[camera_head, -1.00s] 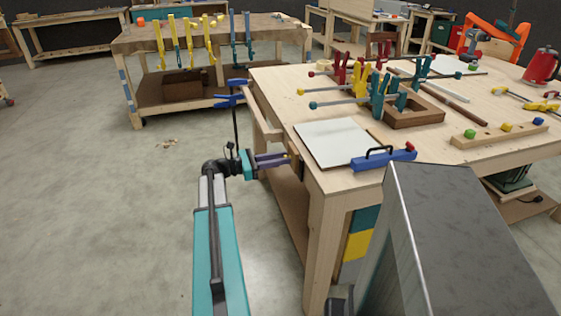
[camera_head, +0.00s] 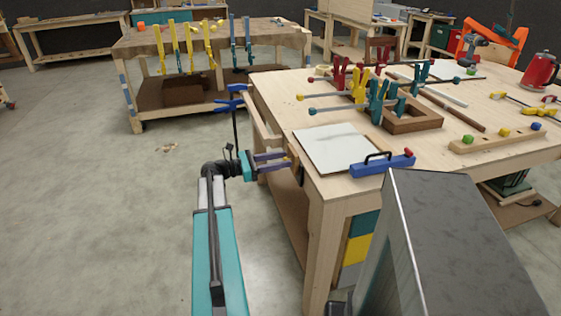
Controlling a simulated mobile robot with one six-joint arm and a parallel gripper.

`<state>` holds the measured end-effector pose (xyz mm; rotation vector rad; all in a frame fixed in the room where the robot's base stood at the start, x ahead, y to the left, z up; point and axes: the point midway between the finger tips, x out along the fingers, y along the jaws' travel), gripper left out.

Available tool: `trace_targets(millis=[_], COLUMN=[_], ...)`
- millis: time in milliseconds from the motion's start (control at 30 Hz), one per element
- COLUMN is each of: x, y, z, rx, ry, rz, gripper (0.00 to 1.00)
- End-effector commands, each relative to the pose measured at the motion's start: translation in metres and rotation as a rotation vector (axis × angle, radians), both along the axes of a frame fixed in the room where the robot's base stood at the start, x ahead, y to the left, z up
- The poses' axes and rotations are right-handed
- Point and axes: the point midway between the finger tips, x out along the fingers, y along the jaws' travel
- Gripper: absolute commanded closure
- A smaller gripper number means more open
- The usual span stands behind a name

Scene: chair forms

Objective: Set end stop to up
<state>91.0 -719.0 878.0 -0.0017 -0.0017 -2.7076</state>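My gripper (camera_head: 288,160) is at the left side of the near workbench (camera_head: 330,186), close to its front left corner. Its two purple fingers are apart, with a gap between them, and I see nothing held. A small brown block with a dark edge (camera_head: 296,166) sits at the bench's left edge, just beyond the fingertips; it may be the end stop. Its position, up or down, is too small to tell. Whether the fingers touch it cannot be told.
A blue tool with a black handle and red knob (camera_head: 383,165) lies at the bench's front edge, beside a white board (camera_head: 335,147). Clamps (camera_head: 380,100) and a wooden frame (camera_head: 413,116) stand behind.

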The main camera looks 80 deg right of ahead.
Motion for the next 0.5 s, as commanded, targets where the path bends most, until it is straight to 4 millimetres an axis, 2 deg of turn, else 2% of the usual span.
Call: trace_targets(millis=[267,500], x=[0.017,0.048], y=[0.007,0.022], z=[-0.001,-0.001], rx=[0.0,0.0], ry=[-0.001,-0.001], rz=[0.003,0.003], gripper=[0.61,0.61])
